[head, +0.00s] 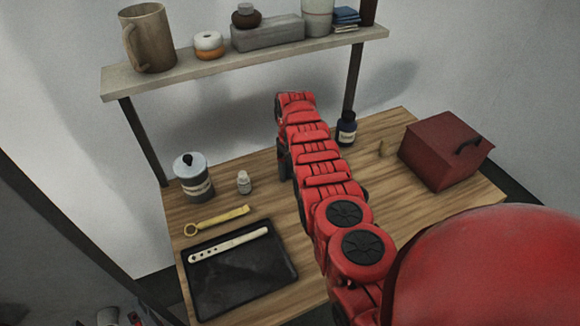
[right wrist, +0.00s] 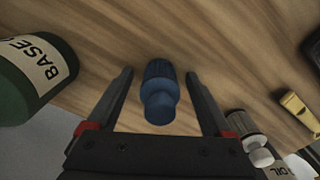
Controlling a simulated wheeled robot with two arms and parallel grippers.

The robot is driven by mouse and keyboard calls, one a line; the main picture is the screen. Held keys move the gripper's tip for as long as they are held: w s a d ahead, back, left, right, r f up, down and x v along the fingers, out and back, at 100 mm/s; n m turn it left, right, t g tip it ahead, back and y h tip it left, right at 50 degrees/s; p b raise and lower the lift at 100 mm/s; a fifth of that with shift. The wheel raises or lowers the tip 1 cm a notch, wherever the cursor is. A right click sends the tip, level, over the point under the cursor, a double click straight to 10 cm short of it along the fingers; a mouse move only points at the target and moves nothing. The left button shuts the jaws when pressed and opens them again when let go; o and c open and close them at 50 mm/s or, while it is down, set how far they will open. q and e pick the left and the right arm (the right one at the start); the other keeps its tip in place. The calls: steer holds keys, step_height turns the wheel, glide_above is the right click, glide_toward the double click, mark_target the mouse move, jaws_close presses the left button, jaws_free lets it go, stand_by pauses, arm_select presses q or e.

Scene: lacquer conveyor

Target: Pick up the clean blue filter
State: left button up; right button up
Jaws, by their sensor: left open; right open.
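The blue filter (right wrist: 159,98) shows in the right wrist view, with a ridged dark-blue part and a smoother, lighter blue end. I see no dirt on it. It lies in line with the gap between the two open fingers of my right gripper (right wrist: 160,95), with a space on each side. In the head view my red right arm covers the middle of the table, and both the filter and the right gripper are hidden. A small part of my left gripper (head: 108,316) appears at the bottom left edge of the head view, away from the table.
A bottle marked BASE (right wrist: 30,75) stands on one side of the right gripper; a tin (head: 193,178) and small bottle (head: 244,182) stand on the other. A yellow wrench (head: 216,220), black tray (head: 240,278) and red box (head: 440,150) are on the table.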

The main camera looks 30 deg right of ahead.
jaws_close()
steer(key=shift+r, duration=0.1)
stand_by(0.4)
